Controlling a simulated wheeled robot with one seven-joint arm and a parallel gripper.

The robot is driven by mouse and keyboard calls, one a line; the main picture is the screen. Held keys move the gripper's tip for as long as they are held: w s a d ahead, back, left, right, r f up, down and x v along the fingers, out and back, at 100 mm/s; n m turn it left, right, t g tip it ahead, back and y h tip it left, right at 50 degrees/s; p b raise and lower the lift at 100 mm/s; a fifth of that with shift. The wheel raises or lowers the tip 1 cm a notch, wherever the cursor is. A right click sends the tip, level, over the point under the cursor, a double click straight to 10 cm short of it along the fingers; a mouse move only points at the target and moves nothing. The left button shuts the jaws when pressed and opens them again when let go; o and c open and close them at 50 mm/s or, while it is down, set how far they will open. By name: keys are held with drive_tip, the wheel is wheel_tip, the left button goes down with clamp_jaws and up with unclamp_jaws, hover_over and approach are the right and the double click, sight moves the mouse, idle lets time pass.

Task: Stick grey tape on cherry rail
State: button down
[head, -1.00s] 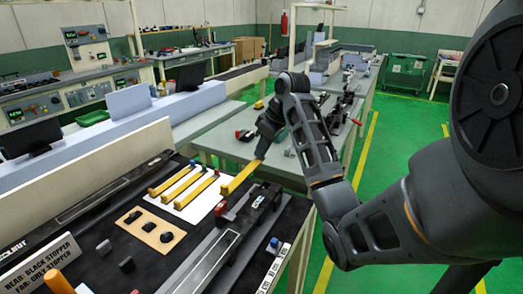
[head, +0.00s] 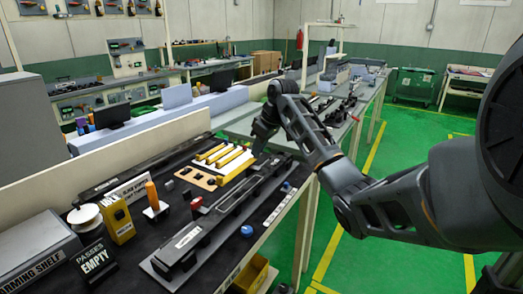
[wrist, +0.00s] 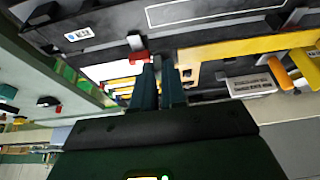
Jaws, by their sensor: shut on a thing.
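A long dark rail-like fixture (head: 215,222) lies along the bench's right side. I cannot make out a cherry-coloured rail.
A red-topped part (head: 197,203) is beside the fixture. Green floor is open to the right.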

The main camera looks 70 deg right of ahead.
drive_tip(key=shift+r+p, duration=0.1)
drive_tip(key=shift+p, duration=0.25)
drive_tip(key=shift+f+b, duration=1.6)
drive_tip(key=shift+f, duration=2.3)
drive_tip(key=shift+p, duration=0.3)
drive_tip(key=c, duration=1.1)
unclamp_jaws()
drive_tip(key=b+v, duration=0.1)
drive_tip(key=v, duration=0.6)
drive_tip(key=shift+r, duration=0.35)
drive_tip(key=shift+s, duration=0.15)
